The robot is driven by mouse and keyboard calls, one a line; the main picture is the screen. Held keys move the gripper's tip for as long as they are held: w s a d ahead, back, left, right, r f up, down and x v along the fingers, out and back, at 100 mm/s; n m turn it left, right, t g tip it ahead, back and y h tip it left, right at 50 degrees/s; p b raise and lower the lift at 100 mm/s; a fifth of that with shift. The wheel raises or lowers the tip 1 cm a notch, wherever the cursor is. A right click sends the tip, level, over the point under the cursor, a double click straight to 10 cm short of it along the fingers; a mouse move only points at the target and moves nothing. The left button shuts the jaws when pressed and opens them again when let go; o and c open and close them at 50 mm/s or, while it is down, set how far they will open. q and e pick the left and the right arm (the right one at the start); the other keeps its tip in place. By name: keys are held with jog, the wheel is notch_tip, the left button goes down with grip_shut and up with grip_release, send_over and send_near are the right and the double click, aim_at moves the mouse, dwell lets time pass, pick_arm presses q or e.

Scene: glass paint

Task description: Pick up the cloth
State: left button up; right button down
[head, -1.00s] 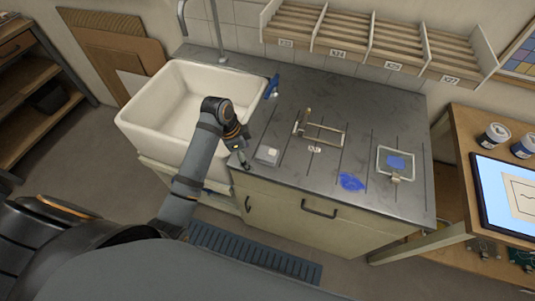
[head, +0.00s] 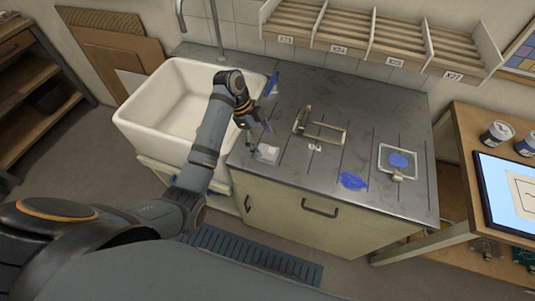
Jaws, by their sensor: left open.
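A small pale, folded cloth (head: 268,153) lies on the dark worktop near its front edge, just right of the sink. My left gripper (head: 259,139) is open, with its fingers pointing down just above and behind the cloth. Its jaws look empty. Whether a fingertip touches the cloth is too small to tell. My right gripper is not in view.
The white sink (head: 140,112) is left of the cloth. A metal-framed holder (head: 326,139), a blue paint patch (head: 353,181) and a framed glass pane with blue paint (head: 384,151) are to the right. A slotted rack (head: 345,45) is behind.

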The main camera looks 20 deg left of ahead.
aim_at(267, 152)
pick_arm(q)
jog(key=x, duration=0.1)
jog(key=p+x, duration=0.1)
jog(key=x, duration=0.2)
jog(key=shift+s+a+p, duration=0.15)
jog(key=shift+s+p, duration=0.1)
jog(key=shift+p, duration=0.05)
jog(key=shift+w+f, duration=0.1)
jog(key=shift+f, duration=0.35)
jog(key=c, duration=1.2)
jog(key=shift+c, duration=0.2)
jog(key=shift+r, duration=0.1)
